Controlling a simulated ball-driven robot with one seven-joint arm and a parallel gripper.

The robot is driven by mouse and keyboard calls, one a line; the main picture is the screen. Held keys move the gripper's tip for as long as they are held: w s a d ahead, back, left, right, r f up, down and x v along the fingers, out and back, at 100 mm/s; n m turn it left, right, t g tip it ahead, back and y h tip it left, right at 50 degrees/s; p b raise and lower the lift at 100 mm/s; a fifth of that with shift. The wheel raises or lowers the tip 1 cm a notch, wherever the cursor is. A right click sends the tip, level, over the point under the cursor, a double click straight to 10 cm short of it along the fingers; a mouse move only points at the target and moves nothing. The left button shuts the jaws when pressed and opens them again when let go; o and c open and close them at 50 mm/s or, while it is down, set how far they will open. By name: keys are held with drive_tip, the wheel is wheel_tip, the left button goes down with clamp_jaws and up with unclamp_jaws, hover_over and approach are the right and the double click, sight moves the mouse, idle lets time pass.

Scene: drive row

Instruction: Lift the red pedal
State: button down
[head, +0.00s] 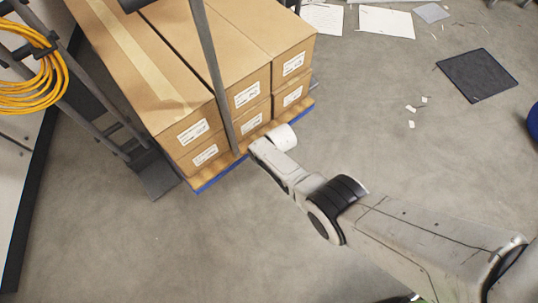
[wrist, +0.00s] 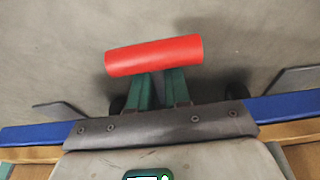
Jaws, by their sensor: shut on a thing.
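The red pedal (wrist: 153,55) is a short, smooth red cylinder. In the wrist view it lies across the tips of my gripper's green fingers (wrist: 158,80), slightly tilted, its right end a little higher in the picture. The fingers are close together and shut on the pedal. The pedal covers the fingertips, so the contact itself is hidden. In the head view the end of my arm (head: 262,152) reaches down beside the front edge of the loaded pallet. The pedal and fingers are hidden there.
Cardboard boxes (head: 190,70) are stacked on a wooden pallet with a blue edge (head: 222,177). The blue edge also shows in the wrist view (wrist: 35,134). A grey upright post (head: 212,75) stands against the boxes. A coiled yellow hose (head: 38,80) hangs at the left. Floor at the front is clear.

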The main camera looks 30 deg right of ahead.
drive_tip(key=shift+r+g, duration=0.15)
drive_tip(key=shift+g, duration=0.15)
drive_tip(key=c, duration=1.2)
unclamp_jaws()
drive_tip(key=shift+o, duration=0.2)
drive_tip(key=p+v, duration=0.9)
drive_tip(key=v, duration=0.1)
drive_tip(key=shift+r, duration=0.35)
drive_tip(key=shift+a, duration=0.1)
drive_tip(key=s+d+r+m+g+h, duration=0.15)
drive_tip(key=s+d+r, duration=0.25)
drive_tip(key=s+r, duration=0.9)
drive_tip(key=s+d+r+m+y, duration=0.15)
drive_tip(key=s+d+r, duration=0.25)
drive_tip(key=s+r, duration=0.9)
wheel_tip(320, 180, up, 24)
drive_tip(key=s+h+p, duration=0.1)
drive_tip(key=s+p, duration=0.1)
drive_tip(key=p, duration=2.6)
drive_tip(key=shift+s+a, duration=0.35)
